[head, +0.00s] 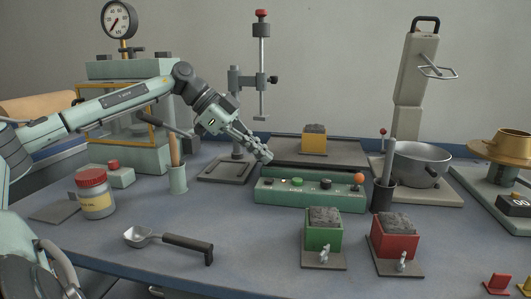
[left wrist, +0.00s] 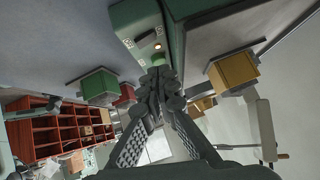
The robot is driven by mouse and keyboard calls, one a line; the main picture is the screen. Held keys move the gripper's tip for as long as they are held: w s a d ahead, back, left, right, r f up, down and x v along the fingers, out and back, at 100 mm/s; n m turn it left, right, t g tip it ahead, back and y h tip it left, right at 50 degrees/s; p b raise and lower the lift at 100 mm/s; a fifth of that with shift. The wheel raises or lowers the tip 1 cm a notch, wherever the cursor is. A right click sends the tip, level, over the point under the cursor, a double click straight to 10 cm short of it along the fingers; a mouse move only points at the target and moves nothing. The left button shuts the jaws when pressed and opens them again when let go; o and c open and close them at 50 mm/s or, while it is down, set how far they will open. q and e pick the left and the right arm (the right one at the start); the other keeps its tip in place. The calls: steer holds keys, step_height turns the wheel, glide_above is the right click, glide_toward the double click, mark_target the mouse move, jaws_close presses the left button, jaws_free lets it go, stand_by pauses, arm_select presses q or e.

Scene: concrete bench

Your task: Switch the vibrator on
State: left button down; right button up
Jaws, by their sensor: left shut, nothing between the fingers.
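A long green control box (head: 308,197) lies on the bench with a row of controls on top. I see a green button (head: 298,181), a dark button (head: 326,184) and an orange knob (head: 359,178). My left gripper (head: 267,158) is shut and empty, its tips over the left back end of the box. In the left wrist view the shut fingertips (left wrist: 160,72) are close to a green button and a small glowing lamp (left wrist: 158,46); I cannot tell whether they touch. A dark flat table (head: 350,152) behind the box carries a yellow mould (head: 314,143). My right gripper is not in view.
A green mould (head: 315,236) and a red mould (head: 383,240), both filled grey, stand in front of the box. A metal bowl (head: 405,165) is right, a stand (head: 238,130) behind the gripper. A scoop (head: 160,239) and a red-lidded jar (head: 96,203) are left.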

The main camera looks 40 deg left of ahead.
arm_select(q)
steer(key=shift+d+r+b, duration=0.1)
steer(key=shift+d+b, duration=0.1)
steer(key=shift+b, duration=0.5)
steer(key=s+a+r, duration=0.2)
steer(key=a+r, duration=0.5)
steer(key=shift+s, duration=0.35)
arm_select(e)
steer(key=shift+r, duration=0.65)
arm_select(q)
steer(key=shift+f, duration=0.1)
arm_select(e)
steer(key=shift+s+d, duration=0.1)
